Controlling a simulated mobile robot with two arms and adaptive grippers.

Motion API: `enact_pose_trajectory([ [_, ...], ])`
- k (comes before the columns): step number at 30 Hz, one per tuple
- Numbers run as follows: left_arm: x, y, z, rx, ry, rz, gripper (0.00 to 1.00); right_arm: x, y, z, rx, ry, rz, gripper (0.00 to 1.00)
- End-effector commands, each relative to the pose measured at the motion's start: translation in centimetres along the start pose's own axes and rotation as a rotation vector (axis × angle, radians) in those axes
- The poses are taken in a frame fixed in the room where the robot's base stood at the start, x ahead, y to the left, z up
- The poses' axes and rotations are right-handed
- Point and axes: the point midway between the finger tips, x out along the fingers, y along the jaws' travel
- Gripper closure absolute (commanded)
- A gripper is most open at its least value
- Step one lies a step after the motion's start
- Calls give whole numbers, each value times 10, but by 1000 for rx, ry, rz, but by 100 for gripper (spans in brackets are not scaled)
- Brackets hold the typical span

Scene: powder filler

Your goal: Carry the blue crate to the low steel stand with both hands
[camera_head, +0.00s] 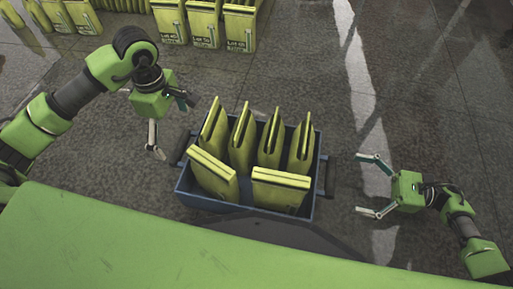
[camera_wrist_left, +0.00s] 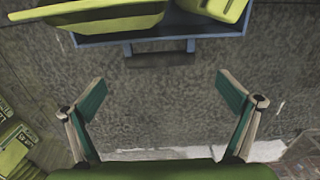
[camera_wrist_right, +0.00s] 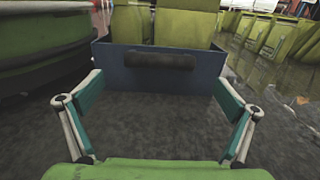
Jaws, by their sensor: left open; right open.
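The blue crate (camera_head: 316,196) holds several yellow-green packs (camera_head: 241,140) and has a dark handle on each short side. My left gripper (camera_head: 174,127) is open and empty, left of the crate's left handle (camera_head: 180,149). In the left wrist view the crate (camera_wrist_left: 208,44) and its handle (camera_wrist_left: 160,59) lie beyond the open fingers (camera_wrist_left: 162,95). My right gripper (camera_head: 366,184) is open and empty, right of the right handle (camera_head: 328,174). In the right wrist view the handle (camera_wrist_right: 160,61) on the crate wall (camera_wrist_right: 121,73) is ahead, between and beyond the fingers (camera_wrist_right: 155,88). I cannot identify the low steel stand.
Rows of similar yellow-green packs (camera_head: 205,26) stand on the floor at the back. My green body covers the bottom of the head view. The grey floor (camera_head: 420,100) right of the crate is clear.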

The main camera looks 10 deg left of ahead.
Motion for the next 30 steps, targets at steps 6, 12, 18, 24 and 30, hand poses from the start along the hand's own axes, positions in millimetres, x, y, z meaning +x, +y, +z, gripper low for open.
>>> enact_pose_trajectory([
  [6, 42, -1, 0, -1, -1, -4, 0, 42, 1, 0, 1, -2, 3, 0],
  [12, 65, 0, 0, -1, 0, -1, 0, 65, 0, 0, 0, 0, 1, 0],
  [18, 73, 0, 0, 0, 0, 0, 0, 72, 0, 0, 1, 1, 0, 0],
  [24, 73, 0, 0, 0, 0, 0, 0, 73, 0, 0, 1, 1, 0, 0],
  [30, 72, 0, 0, 0, 0, 0, 42, 72, 0, 0, 1, 1, 0, 42],
])
